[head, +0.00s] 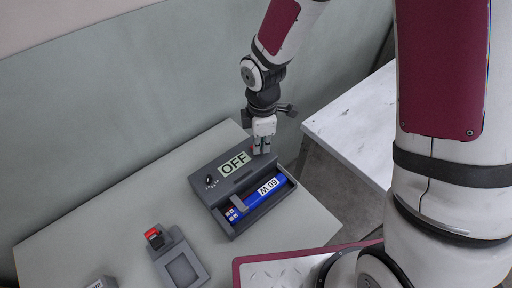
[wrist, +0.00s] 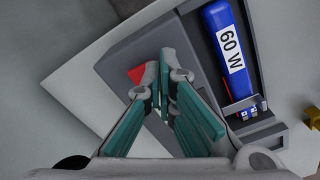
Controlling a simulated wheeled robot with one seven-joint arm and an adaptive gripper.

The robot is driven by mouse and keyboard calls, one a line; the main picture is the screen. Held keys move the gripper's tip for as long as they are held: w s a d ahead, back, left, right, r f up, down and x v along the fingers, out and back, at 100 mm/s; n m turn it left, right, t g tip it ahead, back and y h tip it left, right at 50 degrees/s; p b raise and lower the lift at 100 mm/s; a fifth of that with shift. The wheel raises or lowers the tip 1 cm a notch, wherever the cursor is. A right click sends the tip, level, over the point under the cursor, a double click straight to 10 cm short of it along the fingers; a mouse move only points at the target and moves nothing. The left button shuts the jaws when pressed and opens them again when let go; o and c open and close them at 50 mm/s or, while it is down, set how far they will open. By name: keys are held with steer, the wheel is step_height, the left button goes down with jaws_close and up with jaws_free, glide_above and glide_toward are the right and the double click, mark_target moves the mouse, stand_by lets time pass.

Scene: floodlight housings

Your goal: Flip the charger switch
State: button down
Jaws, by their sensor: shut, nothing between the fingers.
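The dark grey charger (head: 239,193) sits on the light table with a label reading OFF (head: 234,164) on its top. A blue battery (head: 266,197) marked 60 W lies in its bay; it also shows in the wrist view (wrist: 227,50). My gripper (head: 261,149) is shut and empty at the charger's far right corner, pointing down. In the wrist view a red part (wrist: 136,74), perhaps the switch, shows just beyond my fingertips (wrist: 160,92). Fingers partly hide it, and I cannot tell whether they touch it.
A smaller grey device (head: 181,264) with a red switch (head: 154,238) stands left of the charger on the table (head: 95,238). A small dark knob (head: 210,182) is on the charger. A white marbled surface (head: 355,128) lies to the right.

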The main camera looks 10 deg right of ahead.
mark_target(261, 154)
steer(key=shift+f, duration=0.4)
step_height(261, 154, up, 7)
steer(key=p, duration=0.4)
stand_by(0.6)
